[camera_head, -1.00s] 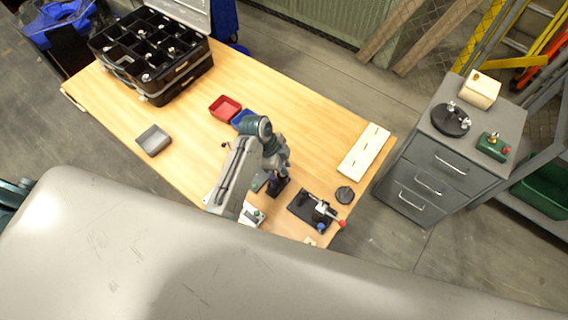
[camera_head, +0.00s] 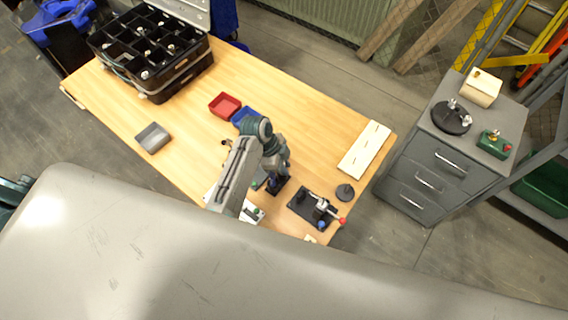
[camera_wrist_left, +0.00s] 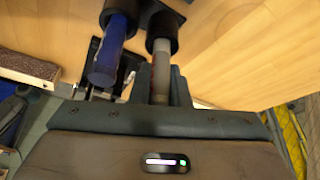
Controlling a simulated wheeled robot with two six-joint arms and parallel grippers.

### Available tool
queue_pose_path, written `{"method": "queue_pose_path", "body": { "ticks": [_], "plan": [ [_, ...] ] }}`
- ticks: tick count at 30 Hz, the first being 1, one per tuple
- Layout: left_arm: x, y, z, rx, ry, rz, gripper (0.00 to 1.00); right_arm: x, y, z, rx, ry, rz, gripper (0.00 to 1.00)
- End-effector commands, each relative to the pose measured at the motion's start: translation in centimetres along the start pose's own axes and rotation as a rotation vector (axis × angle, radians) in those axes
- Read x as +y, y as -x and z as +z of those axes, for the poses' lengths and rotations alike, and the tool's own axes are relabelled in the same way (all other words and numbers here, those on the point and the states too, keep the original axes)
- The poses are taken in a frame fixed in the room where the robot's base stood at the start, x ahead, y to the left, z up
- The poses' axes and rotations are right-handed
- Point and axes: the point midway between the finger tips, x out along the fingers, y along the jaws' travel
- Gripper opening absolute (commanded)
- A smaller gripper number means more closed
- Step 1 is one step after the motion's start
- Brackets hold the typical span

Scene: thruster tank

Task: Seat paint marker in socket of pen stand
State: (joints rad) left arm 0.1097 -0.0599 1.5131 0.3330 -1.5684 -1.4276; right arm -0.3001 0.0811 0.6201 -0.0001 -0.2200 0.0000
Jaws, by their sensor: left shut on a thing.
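In the left wrist view, my left gripper (camera_wrist_left: 160,92) is shut on the paint marker (camera_wrist_left: 160,72), a grey shaft between its two dark fingers. The marker's far end meets a black cylinder (camera_wrist_left: 162,28), which looks like a socket of the pen stand; I cannot tell how deep it sits. Beside it, a blue marker (camera_wrist_left: 108,50) stands in line with another black cylinder (camera_wrist_left: 120,10). In the head view, my left gripper (camera_head: 276,178) reaches down over the dark pen stand (camera_head: 283,187) near the table's front edge, partly hiding it. My right gripper is not in view.
To the right on the wooden table (camera_head: 310,120) are a black fixture (camera_head: 312,207) with a red-tipped lever, a round dark stand (camera_head: 345,192) and a cream board (camera_head: 364,149). Red (camera_head: 225,105) and blue (camera_head: 243,117) trays lie behind my arm. A grey tray (camera_head: 153,138) is left.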

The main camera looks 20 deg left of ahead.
Motion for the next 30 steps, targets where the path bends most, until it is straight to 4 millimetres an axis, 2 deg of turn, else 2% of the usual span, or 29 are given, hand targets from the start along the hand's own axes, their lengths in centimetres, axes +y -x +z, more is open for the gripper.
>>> {"method": "queue_pose_path", "body": {
  "ticks": [26,27,30],
  "plan": [
    [-0.02,-0.62,0.27,0.0,0.0,0.0,0.0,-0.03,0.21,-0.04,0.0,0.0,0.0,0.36],
    [-0.02,-0.62,0.27,0.0,0.0,-0.001,0.19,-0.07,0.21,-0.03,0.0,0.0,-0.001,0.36],
    [-0.02,-0.62,0.27,0.0,0.0,-0.001,0.39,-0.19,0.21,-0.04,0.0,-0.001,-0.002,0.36]
  ]
}}
